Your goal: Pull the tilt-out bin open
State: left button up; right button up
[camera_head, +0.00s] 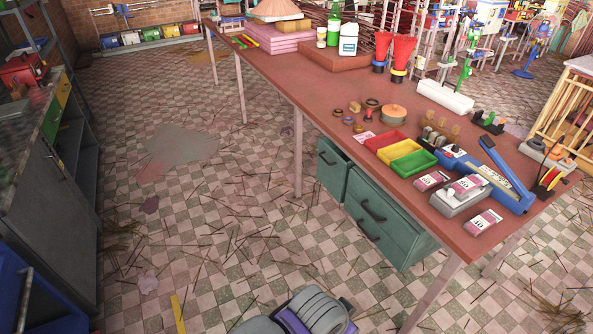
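I cannot tell for certain which thing is the tilt-out bin. A blue bin-like body (45,308) with a grey bar handle (24,300) is at the lower left, cut off by the picture edge. Small green (52,118) and yellow (62,88) fronts sit along the top edge of the dark cabinet on the left. Several coloured bins (131,38) stand on a rack at the far wall. Neither of my grippers is in view.
A long brown table (330,88) with tools, trays and boxes crosses the right side. Green drawers (385,215) with dark handles hang under it. The dark cabinet (45,200) stands left. The checkered floor between is open, littered with thin sticks.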

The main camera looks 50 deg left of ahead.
aim_at(332, 164)
jog(key=u, duration=1.45)
jog(key=i+u, duration=0.5)
jog(key=i, duration=0.5)
